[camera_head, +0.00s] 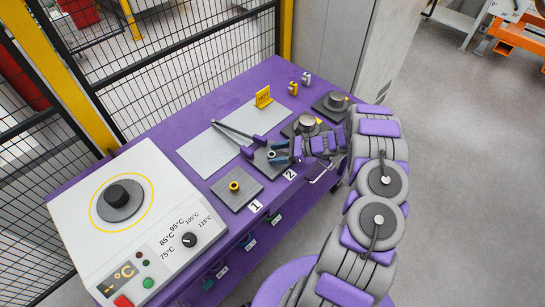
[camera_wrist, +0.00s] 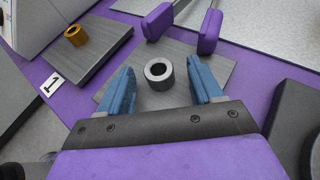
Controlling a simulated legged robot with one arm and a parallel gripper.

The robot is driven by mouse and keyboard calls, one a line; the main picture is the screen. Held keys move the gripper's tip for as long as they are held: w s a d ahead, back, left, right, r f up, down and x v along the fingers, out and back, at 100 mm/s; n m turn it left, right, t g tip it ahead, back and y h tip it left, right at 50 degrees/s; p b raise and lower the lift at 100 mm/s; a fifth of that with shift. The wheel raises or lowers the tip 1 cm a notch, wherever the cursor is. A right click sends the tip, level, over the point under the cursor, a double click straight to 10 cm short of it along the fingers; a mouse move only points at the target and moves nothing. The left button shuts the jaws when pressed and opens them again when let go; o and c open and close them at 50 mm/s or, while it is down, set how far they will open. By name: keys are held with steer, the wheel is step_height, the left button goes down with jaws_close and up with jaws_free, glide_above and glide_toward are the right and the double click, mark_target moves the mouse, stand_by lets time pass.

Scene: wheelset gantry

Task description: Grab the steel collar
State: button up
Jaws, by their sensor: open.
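The steel collar (camera_wrist: 158,73) is a short grey ring with a dark central hole. It stands on a square grey plate (camera_wrist: 179,92) and lies between the blue fingers of my gripper (camera_wrist: 162,82) in the wrist view. The fingers are spread with a gap on both sides of the collar; I cannot tell their height above the plate. In the head view the collar (camera_head: 271,155) shows small beside my gripper (camera_head: 282,154), at the plate near label 2.
A brass collar (camera_head: 234,186) sits on the plate by label 1. Purple-handled tongs (camera_head: 248,151) lie close behind the steel collar. A heater box (camera_head: 133,221) stands left. A yellow HOT sign (camera_head: 263,97) and dark blocks with round tops (camera_head: 306,123) stand behind and right.

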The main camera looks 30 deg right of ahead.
steer(key=shift+w+a, duration=0.1)
steer(key=shift+a, duration=0.35)
steer(key=shift+d, duration=0.5)
steer(key=c, duration=0.5)
steer(key=shift+a, duration=0.35)
steer(key=c, duration=0.6)
steer(key=shift+c, duration=0.2)
steer(key=shift+d, duration=0.2)
